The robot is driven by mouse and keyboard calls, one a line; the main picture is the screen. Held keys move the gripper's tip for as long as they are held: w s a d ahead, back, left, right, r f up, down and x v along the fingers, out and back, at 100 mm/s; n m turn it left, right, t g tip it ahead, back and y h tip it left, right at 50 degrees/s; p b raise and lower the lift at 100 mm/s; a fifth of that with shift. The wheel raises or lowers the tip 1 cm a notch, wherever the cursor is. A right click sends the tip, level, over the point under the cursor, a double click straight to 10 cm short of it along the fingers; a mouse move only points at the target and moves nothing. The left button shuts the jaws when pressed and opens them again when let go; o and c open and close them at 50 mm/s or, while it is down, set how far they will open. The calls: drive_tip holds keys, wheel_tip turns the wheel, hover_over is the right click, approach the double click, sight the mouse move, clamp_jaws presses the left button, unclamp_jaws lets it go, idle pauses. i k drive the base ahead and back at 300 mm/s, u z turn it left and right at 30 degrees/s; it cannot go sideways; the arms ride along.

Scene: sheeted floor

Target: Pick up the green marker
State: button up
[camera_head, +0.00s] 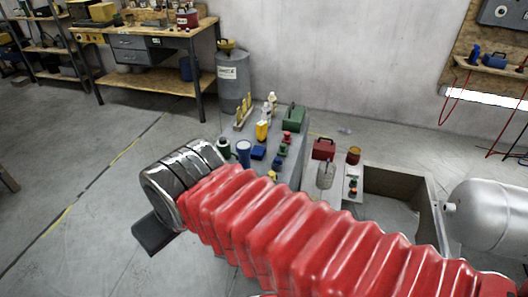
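I cannot make out a green marker for certain. A small dark green item (282,150) stands among small things on the grey box top (262,128), right of a blue block (258,153); it is too small to tell what it is. A larger green case (293,118) with a handle sits at the far right of that top. My red ribbed arm crosses the foreground and ends in a dark cylinder at the left. A dark block, seemingly part of my gripper (153,236), shows below it; its fingertips are hidden.
The floor at left is clear.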

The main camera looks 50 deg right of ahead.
sight(282, 151)
drive_tip(key=u, duration=0.9)
drive_tip(key=k, duration=1)
drive_tip(key=z, duration=1)
drive_tip(key=i, duration=1)
drive_tip(key=z, duration=0.05)
